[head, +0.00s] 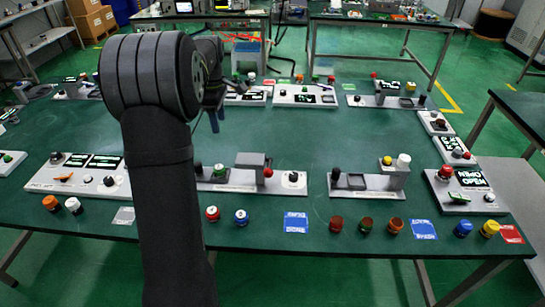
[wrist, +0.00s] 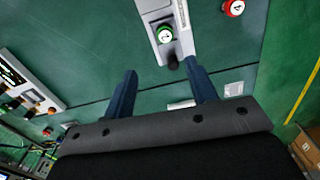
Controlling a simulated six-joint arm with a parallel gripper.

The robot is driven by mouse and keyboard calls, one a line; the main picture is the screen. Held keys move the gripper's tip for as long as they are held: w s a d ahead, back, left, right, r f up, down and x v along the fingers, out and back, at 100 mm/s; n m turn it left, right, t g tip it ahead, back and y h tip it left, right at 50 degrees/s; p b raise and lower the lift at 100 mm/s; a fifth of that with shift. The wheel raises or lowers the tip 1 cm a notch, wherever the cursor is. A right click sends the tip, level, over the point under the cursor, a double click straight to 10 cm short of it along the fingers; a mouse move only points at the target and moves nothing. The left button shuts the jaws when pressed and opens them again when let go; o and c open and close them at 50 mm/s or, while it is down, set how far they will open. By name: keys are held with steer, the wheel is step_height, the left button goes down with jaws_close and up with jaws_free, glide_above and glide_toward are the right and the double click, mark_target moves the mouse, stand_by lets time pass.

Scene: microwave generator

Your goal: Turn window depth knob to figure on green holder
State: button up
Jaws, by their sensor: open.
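My gripper (wrist: 160,73) is open and empty, with its two blue fingers spread apart; in the head view its blue fingers (head: 215,118) hang beyond my arm, near the back row of panels. The black knob shows between the fingertips in the picture; I cannot tell the gap in depth. No label names the window depth knob, and I cannot tell which thing is the green holder.
Panels with displays and knobs ring the green table (head: 310,130); a front-left one (head: 75,175) has two displays. Loose coloured round pieces, such as a red one (head: 212,213) and a blue one (head: 241,216), line the front edge. The table's middle is largely clear.

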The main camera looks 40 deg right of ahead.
steer(key=s+d+f+m, duration=0.2)
steer(key=s+d+m, duration=0.1)
steer(key=s+d, duration=0.75)
steer(key=m, duration=0.2)
glide_above(294, 175)
step_height(294, 175, down, 2)
steer(key=f, duration=0.1)
step_height(294, 175, down, 16)
steer(key=shift+w+f, duration=0.1)
steer(key=shift+f, duration=0.05)
steer(key=c, duration=1)
